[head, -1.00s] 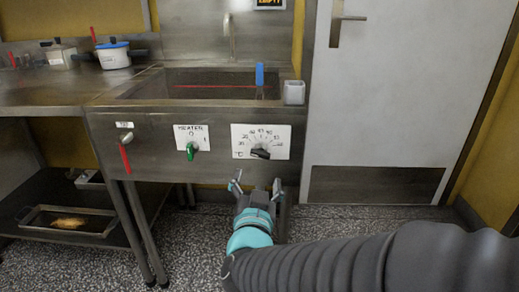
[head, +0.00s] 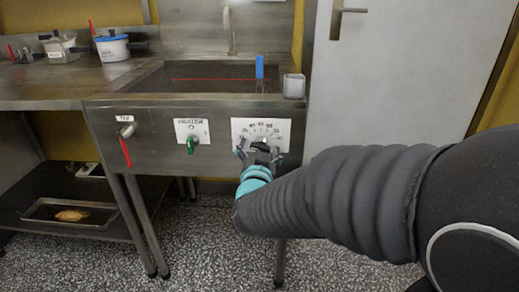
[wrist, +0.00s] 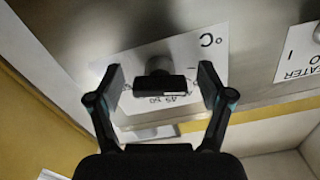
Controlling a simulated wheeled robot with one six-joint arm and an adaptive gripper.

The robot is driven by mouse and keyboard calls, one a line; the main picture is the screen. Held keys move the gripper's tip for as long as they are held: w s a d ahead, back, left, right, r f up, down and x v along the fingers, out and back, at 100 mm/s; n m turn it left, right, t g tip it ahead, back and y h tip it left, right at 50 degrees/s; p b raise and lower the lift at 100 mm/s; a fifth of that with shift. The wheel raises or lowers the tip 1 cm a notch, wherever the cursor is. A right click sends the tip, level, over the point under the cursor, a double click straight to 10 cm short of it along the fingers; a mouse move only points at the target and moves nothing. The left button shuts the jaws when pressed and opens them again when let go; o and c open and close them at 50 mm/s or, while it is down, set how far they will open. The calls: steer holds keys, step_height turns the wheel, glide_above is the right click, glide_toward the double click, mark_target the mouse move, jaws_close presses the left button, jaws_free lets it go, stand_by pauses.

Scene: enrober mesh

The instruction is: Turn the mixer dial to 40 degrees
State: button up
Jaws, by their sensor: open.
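The mixer dial is a black knob (head: 260,147) on a white scale plate (head: 279,127) at the right of the steel front panel. In the wrist view the dial (wrist: 159,84) sits between my two fingers, seen upside down. My gripper (head: 258,154) is open, with one finger on each side of the dial; the gripper also shows in the wrist view (wrist: 160,88). A gap shows between each finger and the knob. The scale numbers are partly hidden by the knob and gripper, and I cannot read the pointer's exact setting.
Left of the dial is a green heater knob (head: 191,145) on its own plate. Further left is a red-handled tap (head: 125,150). Above is a sink basin (head: 190,80) with a blue item (head: 260,67) and a grey cup (head: 293,86) at its right.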

steer(key=c, duration=1.2)
steer(key=shift+o, duration=0.2)
steer(key=shift+f+m+b, duration=0.1)
steer(key=shift+m+b, duration=0.2)
steer(key=shift+b, duration=0.35)
steer(key=shift+f+m+b, duration=0.1)
steer(key=shift+m+b, duration=0.2)
steer(key=shift+b, duration=0.2)
steer(key=m+b, duration=0.3)
steer(key=b, duration=0.1)
steer(key=shift+a, duration=0.1)
steer(key=m+b, duration=0.4)
steer(key=shift+b, duration=0.3)
steer(key=shift+r+m+b, duration=0.3)
steer(key=shift+m+b, duration=0.4)
steer(key=shift+r, duration=0.1)
